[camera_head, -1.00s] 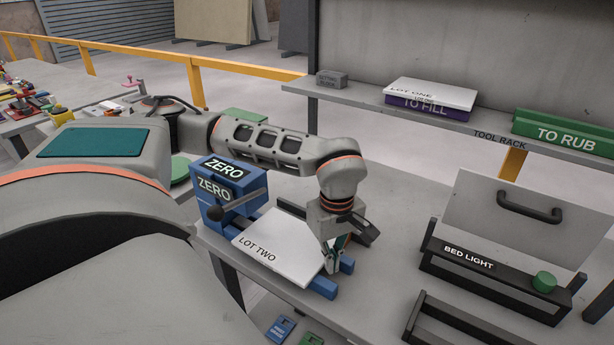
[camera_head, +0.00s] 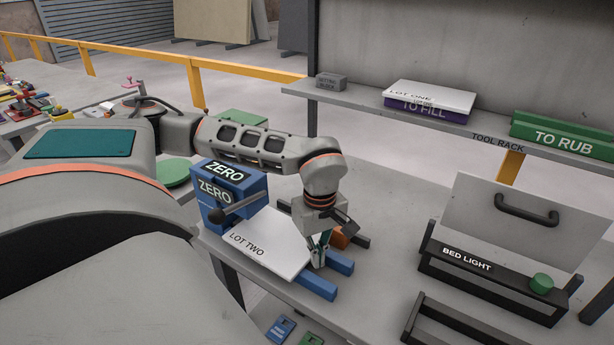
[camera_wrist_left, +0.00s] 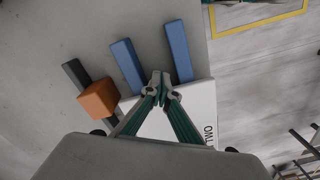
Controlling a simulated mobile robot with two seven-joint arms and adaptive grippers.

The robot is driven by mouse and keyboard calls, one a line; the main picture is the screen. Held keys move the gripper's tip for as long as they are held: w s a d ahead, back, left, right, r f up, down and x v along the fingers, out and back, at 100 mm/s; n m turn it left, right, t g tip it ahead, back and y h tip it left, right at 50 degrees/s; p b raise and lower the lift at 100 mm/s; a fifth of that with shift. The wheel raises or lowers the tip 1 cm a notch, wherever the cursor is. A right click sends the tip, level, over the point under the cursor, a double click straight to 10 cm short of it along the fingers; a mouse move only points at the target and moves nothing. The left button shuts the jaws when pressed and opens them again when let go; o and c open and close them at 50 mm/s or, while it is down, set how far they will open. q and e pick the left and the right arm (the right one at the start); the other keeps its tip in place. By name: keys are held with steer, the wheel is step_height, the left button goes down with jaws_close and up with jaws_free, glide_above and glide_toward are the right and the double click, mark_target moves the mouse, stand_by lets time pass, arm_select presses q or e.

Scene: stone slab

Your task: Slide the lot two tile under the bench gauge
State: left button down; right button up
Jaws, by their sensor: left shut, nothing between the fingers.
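The white lot two tile (camera_head: 268,247) lies flat on two blue rails (camera_head: 318,286) on the bench. The blue bench gauge (camera_head: 214,208), marked ZERO with a dark lever, stands at the tile's left end. The gauge's body hides part of that end, so I cannot tell how far under it the tile reaches. My left gripper (camera_head: 318,258) points down, shut and empty, at the tile's right edge. In the left wrist view its fingertips (camera_wrist_left: 160,78) are at the edge of the white tile (camera_wrist_left: 203,100), with the blue rails running out beyond. My right gripper is not in view.
The bed light box (camera_head: 478,262) stands to the right, with a dark frame (camera_head: 450,318) in front. The tool rack (camera_head: 360,98) behind carries the lot one tile (camera_head: 432,93) and a green TO RUB box (camera_head: 565,134).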

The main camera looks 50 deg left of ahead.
arm_select(q)
steer(key=shift+s+a+p, duration=0.25)
steer(key=shift+a+p, duration=0.05)
steer(key=shift+a, duration=0.85)
steer(key=shift+d, duration=0.15)
steer(key=shift+w+d, duration=0.15)
steer(key=shift+d, duration=0.3)
step_height(320, 180, up, 3)
steer(key=p, duration=0.3)
steer(key=shift+r, duration=0.1)
steer(key=shift+r+p, duration=0.55)
steer(key=shift+r, duration=2.35)
